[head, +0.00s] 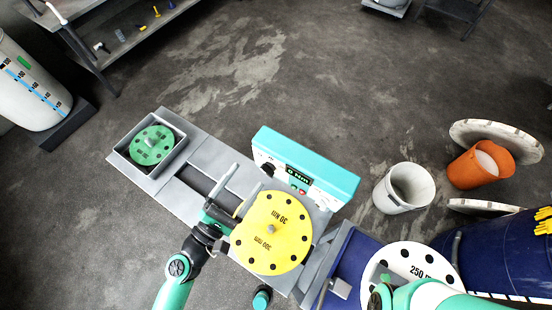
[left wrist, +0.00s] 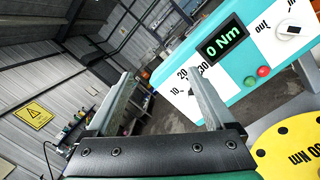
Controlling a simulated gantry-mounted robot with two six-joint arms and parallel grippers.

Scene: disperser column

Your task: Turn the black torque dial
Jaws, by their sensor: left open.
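The teal control box (head: 315,160) has a white front with a "0 Nm" display (head: 299,174). A small black knob (head: 268,168), which looks like the torque dial, sits at the left of this front. In the left wrist view, part of its scale (left wrist: 185,82) shows with 10, 20 and 30, and the dial is hidden, apparently behind a finger. My left gripper (head: 246,175) is open and empty in front of the dial, with its fingers pointing toward the box. The jaws also show in the left wrist view (left wrist: 158,76). My right arm is at lower right; its jaws are unclear.
A yellow disc (head: 282,241) lies right of my left gripper, and a green disc (head: 152,145) sits in a tray at the left. A white bucket (head: 405,188) and an orange bucket (head: 481,165) stand at the right. A green and a red button (left wrist: 263,71) sit below the display.

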